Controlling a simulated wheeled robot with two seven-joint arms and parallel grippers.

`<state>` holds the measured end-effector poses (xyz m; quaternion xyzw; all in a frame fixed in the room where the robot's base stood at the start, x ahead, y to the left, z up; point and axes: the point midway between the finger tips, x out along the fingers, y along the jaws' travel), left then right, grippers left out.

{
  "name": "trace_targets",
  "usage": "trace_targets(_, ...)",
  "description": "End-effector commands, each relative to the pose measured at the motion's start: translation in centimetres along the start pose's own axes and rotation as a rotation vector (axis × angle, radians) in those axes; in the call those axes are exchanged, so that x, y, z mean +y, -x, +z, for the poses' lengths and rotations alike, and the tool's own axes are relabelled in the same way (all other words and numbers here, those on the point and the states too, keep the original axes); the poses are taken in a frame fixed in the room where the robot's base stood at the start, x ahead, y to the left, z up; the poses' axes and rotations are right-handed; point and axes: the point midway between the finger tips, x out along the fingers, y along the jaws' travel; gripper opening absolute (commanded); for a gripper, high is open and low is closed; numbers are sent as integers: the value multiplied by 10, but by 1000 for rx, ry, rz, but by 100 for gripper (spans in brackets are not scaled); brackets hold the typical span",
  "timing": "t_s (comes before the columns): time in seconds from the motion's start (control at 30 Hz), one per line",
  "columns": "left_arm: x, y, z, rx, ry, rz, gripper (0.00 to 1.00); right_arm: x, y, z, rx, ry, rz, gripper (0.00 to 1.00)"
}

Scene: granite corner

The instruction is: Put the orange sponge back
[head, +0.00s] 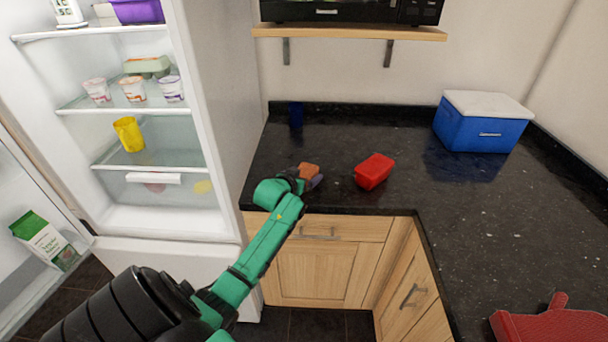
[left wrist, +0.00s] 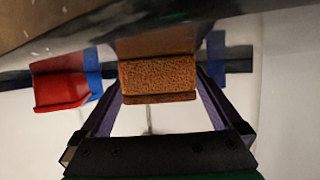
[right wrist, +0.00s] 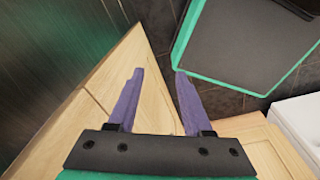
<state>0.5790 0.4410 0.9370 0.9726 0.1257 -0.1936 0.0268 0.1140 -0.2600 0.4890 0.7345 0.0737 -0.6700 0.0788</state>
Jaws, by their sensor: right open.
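The orange sponge (head: 309,170) is on the dark counter near its front edge, right of the open fridge. My left gripper (head: 301,182) is at the sponge. In the left wrist view the sponge (left wrist: 158,76) sits between the two fingertips, one along each side. I cannot tell whether the fingers press on it or stand just clear. The sponge's underside contact with the counter is hard to judge. My right gripper (right wrist: 160,72) is open and empty, over the floor and wooden cabinet fronts; it is outside the head view.
A red box (head: 374,171) stands just right of the sponge. A blue cup (head: 296,115) is at the back wall. A blue cooler (head: 484,122) with a white lid stands back right. A red object (head: 548,325) lies front right. The fridge (head: 150,220) is open. The middle counter is clear.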

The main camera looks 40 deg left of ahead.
Motion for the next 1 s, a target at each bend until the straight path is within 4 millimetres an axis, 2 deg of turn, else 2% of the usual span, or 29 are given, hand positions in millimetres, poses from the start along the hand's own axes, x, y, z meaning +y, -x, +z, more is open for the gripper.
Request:
trace_targets(0.13,0,6,-2,0,0,0,100,0,1,0,0,0,0,50)
trace_targets(0.27,0,24,-1,-1,-1,1,100,-1,1,0,0,0,-1,50)
trace_targets(0.7,0,110,-1,0,0,1,100,-2,-6,0,0,-1,-2,50)
trace_targets(0.83,0,120,-2,-1,0,-1,100,-2,-6,0,0,-1,-2,50)
trace_targets(1.0,0,121,-3,0,1,-1,100,-2,-6,0,0,-2,-2,50)
